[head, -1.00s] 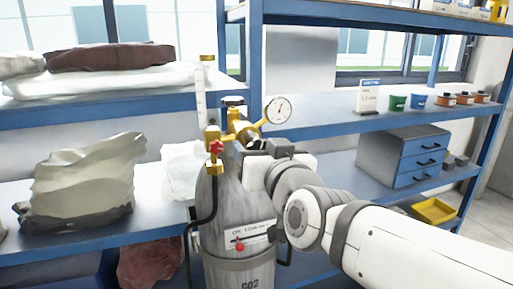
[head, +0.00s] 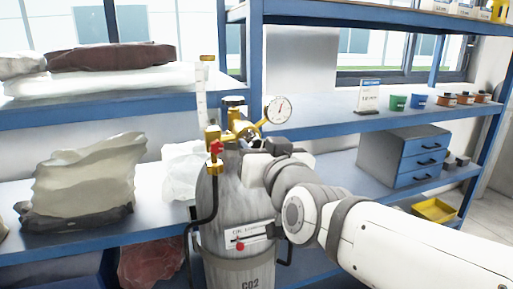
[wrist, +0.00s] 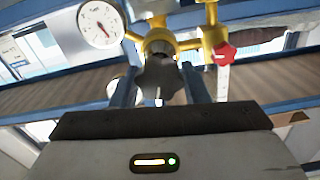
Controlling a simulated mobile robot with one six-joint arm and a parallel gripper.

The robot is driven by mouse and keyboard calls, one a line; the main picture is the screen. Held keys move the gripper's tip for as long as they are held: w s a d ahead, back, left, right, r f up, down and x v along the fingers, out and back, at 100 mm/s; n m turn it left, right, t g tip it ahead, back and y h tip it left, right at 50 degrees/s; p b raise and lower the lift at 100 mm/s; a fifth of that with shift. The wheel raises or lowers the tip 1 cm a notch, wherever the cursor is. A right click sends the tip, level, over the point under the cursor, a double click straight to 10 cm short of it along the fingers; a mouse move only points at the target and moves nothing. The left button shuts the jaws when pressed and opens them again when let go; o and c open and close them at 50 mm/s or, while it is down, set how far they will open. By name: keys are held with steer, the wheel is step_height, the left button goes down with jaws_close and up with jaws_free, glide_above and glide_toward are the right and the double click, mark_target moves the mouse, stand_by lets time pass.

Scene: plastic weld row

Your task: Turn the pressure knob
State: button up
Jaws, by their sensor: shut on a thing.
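The pressure knob (wrist: 160,82) is dark and lobed, below the brass regulator body (wrist: 160,42) in the wrist view. My gripper (wrist: 161,84) has a finger on each side of the knob and is shut on it. In the head view my gripper (head: 250,147) reaches the regulator from the right and mostly hides the knob. The round white pressure gauge (head: 278,109) stands to the upper right of the regulator. The gauge also shows at the upper left of the wrist view (wrist: 100,24).
The grey CO2 cylinder (head: 235,205) stands before blue shelves, with a red valve knob (head: 216,147) and black hose (head: 194,232) on its left. A sign (head: 369,97), small pots (head: 398,103) and a drawer unit (head: 405,158) are at the right. A sack (head: 80,180) is at the left.

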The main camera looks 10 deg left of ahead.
steer(key=shift+f+m+b, duration=0.2)
steer(key=shift+m+b, duration=0.4)
steer(key=shift+b, duration=0.3)
steer(key=shift+r+m+b, duration=0.15)
steer(key=shift+m+b, duration=0.3)
steer(key=shift+m, duration=0.25)
steer(key=o, duration=1)
steer(key=shift+c, duration=0.2)
steer(key=p+v, duration=0.2)
steer(key=v, duration=0.6)
